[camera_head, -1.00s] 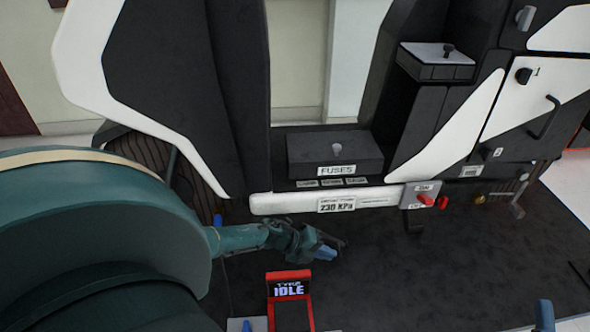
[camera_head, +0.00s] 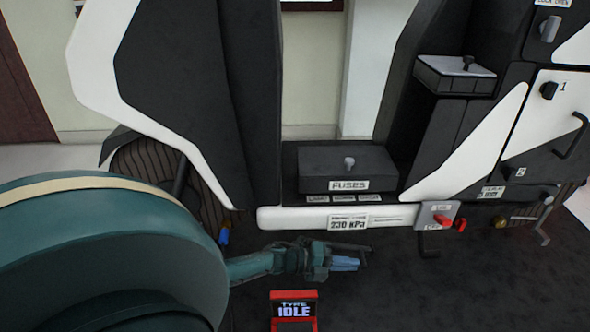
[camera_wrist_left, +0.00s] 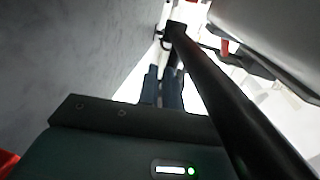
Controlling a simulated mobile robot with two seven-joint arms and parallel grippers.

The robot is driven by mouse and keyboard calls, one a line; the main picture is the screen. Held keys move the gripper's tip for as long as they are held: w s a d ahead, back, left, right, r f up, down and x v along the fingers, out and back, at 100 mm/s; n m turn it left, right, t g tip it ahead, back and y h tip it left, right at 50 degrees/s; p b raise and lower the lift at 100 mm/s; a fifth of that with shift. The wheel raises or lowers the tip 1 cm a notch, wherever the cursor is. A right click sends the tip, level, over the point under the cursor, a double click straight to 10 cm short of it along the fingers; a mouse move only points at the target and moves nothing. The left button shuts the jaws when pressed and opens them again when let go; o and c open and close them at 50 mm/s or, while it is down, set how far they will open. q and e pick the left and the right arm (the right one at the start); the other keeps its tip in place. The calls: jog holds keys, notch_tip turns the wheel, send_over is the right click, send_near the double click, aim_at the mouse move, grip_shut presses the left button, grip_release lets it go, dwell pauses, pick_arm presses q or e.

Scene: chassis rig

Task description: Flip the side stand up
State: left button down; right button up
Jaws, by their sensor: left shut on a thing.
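The side stand is a dark bar (camera_head: 358,250) low beside the chassis, under its white sill; in the head view it is small and hard to tell from the dark floor. In the left wrist view a long black bar (camera_wrist_left: 225,110), which I take for the stand, runs from the top middle to the lower right. My left gripper (camera_head: 345,264) has blue fingertips at this bar. In the left wrist view the left gripper (camera_wrist_left: 163,84) is shut, its fingertips partly behind the bar. The exact grip is hidden. My right gripper is not in view.
The black and white chassis (camera_head: 280,218) stands just behind the gripper. A red tyre display (camera_head: 294,308) reading IDLE is below it. Dark floor mat (camera_head: 470,285) is clear at right.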

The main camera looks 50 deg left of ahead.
pick_arm(q)
jog(key=shift+w+d+r+t+h, duration=0.3)
jog(key=shift+w+d+r+t, duration=0.1)
jog(key=shift+w+d+r, duration=0.45)
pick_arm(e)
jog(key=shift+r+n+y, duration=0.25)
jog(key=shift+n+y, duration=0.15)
pick_arm(q)
jog(key=shift+d+r, duration=0.15)
jog(key=shift+r, duration=0.1)
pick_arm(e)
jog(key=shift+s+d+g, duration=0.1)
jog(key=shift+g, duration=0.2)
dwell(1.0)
pick_arm(q)
jog(key=f+p+v, duration=0.1)
jog(key=p+v, duration=0.1)
jog(key=v, duration=1.3)
jog(key=shift+a+f+p, duration=0.2)
jog(key=shift+a+p, duration=0.05)
jog(key=shift+p, duration=0.05)
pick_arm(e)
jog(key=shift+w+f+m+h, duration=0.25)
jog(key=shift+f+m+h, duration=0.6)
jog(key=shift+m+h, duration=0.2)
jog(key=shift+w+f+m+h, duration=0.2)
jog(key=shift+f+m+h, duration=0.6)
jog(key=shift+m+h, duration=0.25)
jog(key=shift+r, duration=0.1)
